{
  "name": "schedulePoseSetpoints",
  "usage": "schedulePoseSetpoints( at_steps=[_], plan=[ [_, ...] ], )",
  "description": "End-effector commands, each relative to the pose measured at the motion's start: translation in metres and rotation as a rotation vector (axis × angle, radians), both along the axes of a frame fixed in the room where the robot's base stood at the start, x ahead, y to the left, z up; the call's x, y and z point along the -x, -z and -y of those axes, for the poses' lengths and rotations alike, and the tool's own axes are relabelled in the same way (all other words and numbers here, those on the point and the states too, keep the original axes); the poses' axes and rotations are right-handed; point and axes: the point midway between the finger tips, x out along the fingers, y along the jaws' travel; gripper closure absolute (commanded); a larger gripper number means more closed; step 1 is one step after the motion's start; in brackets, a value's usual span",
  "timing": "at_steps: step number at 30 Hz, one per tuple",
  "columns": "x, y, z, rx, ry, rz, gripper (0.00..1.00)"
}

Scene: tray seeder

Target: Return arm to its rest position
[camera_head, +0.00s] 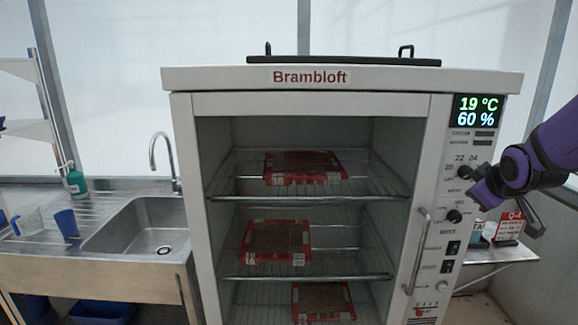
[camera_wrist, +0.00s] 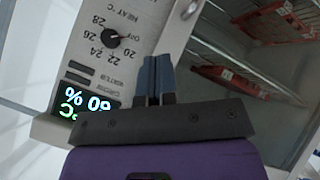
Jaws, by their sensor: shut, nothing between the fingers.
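My gripper (camera_head: 480,192) is at the right of the head view, on the end of my purple arm. It is in front of the control panel (camera_head: 447,255) of the white Brambloft cabinet, close to the two black knobs. In the wrist view its two blue-grey fingers (camera_wrist: 155,80) are closed together with nothing between them. The heat knob (camera_wrist: 111,37) shows beyond and to the left of the fingertips. I cannot tell whether the fingers touch the panel.
The Brambloft cabinet (camera_head: 182,150) is open in front, with red-edged trays (camera_head: 305,168) on wire shelves. Its display (camera_head: 478,111) reads 19 °C and 60 %. A sink (camera_head: 140,228) is at left; a small shelf (camera_head: 490,256) at right.

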Motion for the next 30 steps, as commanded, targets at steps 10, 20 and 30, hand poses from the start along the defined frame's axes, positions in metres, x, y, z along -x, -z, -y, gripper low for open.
schedulePoseSetpoints(
  at_steps=[10,20,30],
  plan=[
    [0.098,-0.054,-0.056,-0.238,0.168,-0.113,1.00],
    [0.205,-0.076,-0.101,-0.434,0.314,-0.248,1.00],
    [0.255,-0.077,-0.116,-0.505,0.381,-0.322,1.00]
  ],
)
